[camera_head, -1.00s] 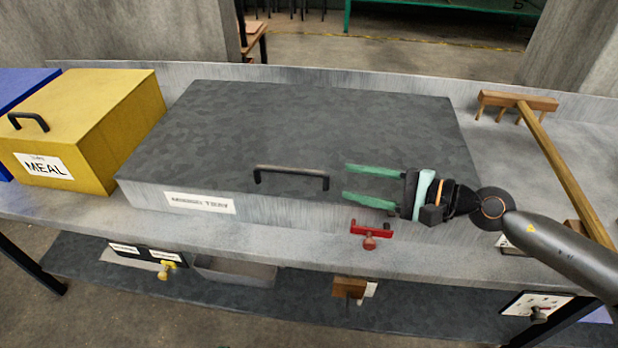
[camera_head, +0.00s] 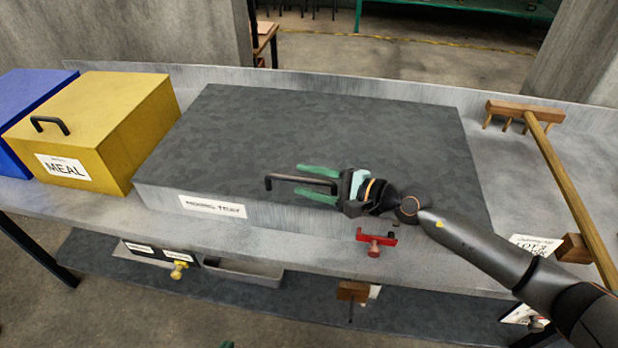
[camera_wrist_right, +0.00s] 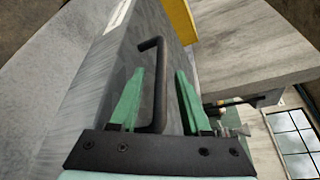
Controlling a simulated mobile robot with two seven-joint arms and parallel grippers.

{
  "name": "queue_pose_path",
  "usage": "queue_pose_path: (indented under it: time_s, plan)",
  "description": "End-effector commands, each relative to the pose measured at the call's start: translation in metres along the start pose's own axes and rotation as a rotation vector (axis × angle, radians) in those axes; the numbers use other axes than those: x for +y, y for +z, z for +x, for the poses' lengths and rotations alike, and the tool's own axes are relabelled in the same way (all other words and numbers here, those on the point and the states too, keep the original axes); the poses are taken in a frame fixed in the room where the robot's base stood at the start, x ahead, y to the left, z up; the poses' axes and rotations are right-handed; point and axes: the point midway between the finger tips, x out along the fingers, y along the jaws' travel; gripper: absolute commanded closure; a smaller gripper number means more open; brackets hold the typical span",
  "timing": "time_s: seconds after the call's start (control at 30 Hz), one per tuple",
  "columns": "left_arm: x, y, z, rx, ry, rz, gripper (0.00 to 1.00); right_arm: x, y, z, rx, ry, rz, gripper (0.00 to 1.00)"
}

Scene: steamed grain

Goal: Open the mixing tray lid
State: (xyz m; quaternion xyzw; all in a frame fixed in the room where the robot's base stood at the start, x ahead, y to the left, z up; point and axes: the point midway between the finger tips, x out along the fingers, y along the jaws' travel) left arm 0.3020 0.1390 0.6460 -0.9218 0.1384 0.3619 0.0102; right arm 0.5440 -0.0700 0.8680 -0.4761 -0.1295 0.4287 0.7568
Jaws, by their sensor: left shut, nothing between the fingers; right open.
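The mixing tray (camera_head: 270,216) is a wide, low grey box with a flat dark grey lid (camera_head: 330,125), lying closed on the counter. A label (camera_head: 212,206) marks its front. A black bar handle (camera_head: 285,178) stands near the lid's front edge. My right gripper (camera_head: 299,181) is open around the handle's right end, one green finger on each side. In the right wrist view the handle (camera_wrist_right: 160,90) stands between the spread fingers (camera_wrist_right: 160,72), with gaps on both sides. Only a green tip of my left gripper (camera_head: 227,345) shows at the bottom edge; it is shut.
A yellow meal bin (camera_head: 100,120) and a blue bin (camera_head: 25,90) stand left of the tray. A wooden rake (camera_head: 560,170) lies on the right. A red tool (camera_head: 376,240) is at the counter's front edge. A shelf (camera_head: 280,300) runs below.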

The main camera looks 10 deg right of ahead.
Motion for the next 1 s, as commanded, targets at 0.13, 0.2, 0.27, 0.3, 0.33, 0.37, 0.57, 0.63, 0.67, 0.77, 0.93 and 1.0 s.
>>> queue_pose_path:
  time_s: [0.13, 0.2, 0.27, 0.3, 0.33, 0.37, 0.57, 0.63, 0.67, 0.77, 0.93, 1.0]
  plan:
    - [0.0012, 0.0052, -0.0018, -0.010, 0.001, -0.005, 1.00, 0.0000, -0.0002, 0.0005, 0.000, 0.000, 0.000, 0.53]
    - [0.0015, 0.0060, -0.0021, -0.011, 0.001, -0.006, 1.00, 0.0001, -0.0002, 0.0004, 0.000, 0.000, 0.000, 0.53]
    - [0.0015, 0.0058, -0.0021, -0.011, 0.001, -0.006, 1.00, 0.0001, -0.0003, 0.0003, 0.000, 0.000, 0.000, 0.57]
    - [0.0014, 0.0055, -0.0022, -0.010, 0.001, -0.006, 1.00, 0.0001, -0.0003, 0.0003, 0.000, 0.000, 0.000, 0.62]
    - [0.0014, 0.0052, -0.0022, -0.009, 0.001, -0.006, 1.00, 0.0001, -0.0003, 0.0003, 0.000, 0.000, 0.000, 0.65]
    - [0.0014, 0.0049, -0.0023, -0.009, 0.000, -0.006, 1.00, 0.0001, -0.0003, 0.0002, 0.000, 0.000, 0.000, 0.69]
    - [0.0012, 0.0023, -0.0025, -0.004, 0.000, -0.006, 1.00, 0.0002, -0.0003, 0.0001, 0.000, 0.000, 0.000, 0.91]
    - [0.0011, 0.0013, -0.0024, -0.002, 0.000, -0.006, 1.00, 0.0002, -0.0003, 0.0001, 0.000, 0.000, 0.000, 0.99]
    - [0.0010, 0.0009, -0.0023, -0.001, 0.000, -0.006, 1.00, 0.0002, -0.0003, 0.0001, 0.000, 0.000, 0.000, 1.00]
    - [0.0008, -0.0004, -0.0021, 0.002, 0.000, -0.005, 1.00, 0.0002, -0.0003, 0.0000, 0.001, 0.000, 0.001, 1.00]
    - [0.0006, -0.0015, -0.0017, 0.004, 0.000, -0.005, 1.00, 0.0002, -0.0004, 0.0000, 0.001, 0.000, 0.001, 1.00]
    - [0.0006, -0.0015, -0.0017, 0.004, 0.000, -0.005, 1.00, 0.0002, -0.0004, 0.0000, 0.001, 0.000, 0.001, 1.00]
